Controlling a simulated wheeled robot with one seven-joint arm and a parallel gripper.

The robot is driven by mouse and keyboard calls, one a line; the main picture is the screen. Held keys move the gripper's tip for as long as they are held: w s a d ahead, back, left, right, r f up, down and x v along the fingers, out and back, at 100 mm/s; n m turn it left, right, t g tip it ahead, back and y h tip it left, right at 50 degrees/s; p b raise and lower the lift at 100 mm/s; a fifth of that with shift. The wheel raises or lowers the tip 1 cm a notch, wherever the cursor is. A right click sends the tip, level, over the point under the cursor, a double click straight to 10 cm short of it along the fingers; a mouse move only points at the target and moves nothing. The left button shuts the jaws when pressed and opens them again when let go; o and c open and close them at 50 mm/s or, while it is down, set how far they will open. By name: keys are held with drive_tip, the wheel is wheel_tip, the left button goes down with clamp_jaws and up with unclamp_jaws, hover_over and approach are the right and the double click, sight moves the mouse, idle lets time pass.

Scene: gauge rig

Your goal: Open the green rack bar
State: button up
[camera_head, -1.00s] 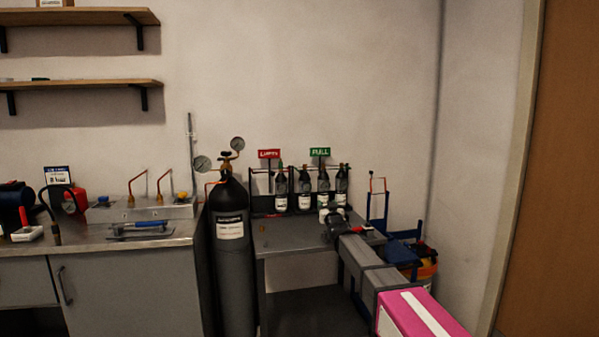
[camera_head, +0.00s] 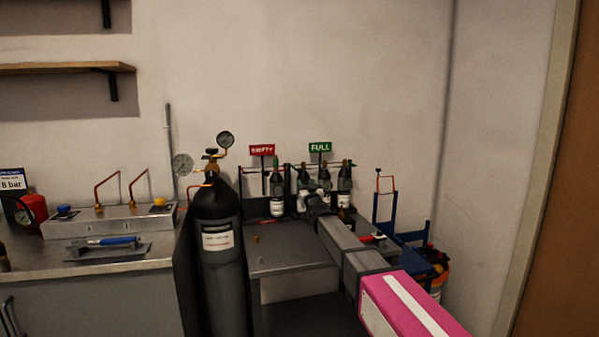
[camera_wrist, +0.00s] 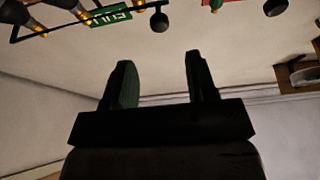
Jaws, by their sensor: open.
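The green FULL sign (camera_head: 320,147) stands above the right part of a dark bottle rack (camera_head: 242,185) on the grey bench by the wall. The sign also shows upside down in the wrist view (camera_wrist: 110,14), near a thin dark rail (camera_wrist: 55,25). A black ball knob (camera_wrist: 158,20) is beside the sign there. I cannot make out a distinct green bar. My gripper (camera_head: 308,200) is in front of the bottles below the FULL sign and hides part of them. In the wrist view my gripper (camera_wrist: 160,85) is open, with nothing between its fingers.
A red EMPTY sign (camera_head: 262,150) marks the rack's left part. A tall black gas cylinder (camera_head: 218,270) with gauges stands left of the bench (camera_head: 290,262). A blue hand truck (camera_head: 385,215) stands at the right. The bench's left front is mostly clear, with small bits.

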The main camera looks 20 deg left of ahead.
sight(301, 171)
drive_tip(key=x, duration=1)
drive_tip(key=shift+a, duration=0.1)
drive_tip(key=shift+f, duration=0.1)
clamp_jaws()
drive_tip(key=shift+s, duration=0.15)
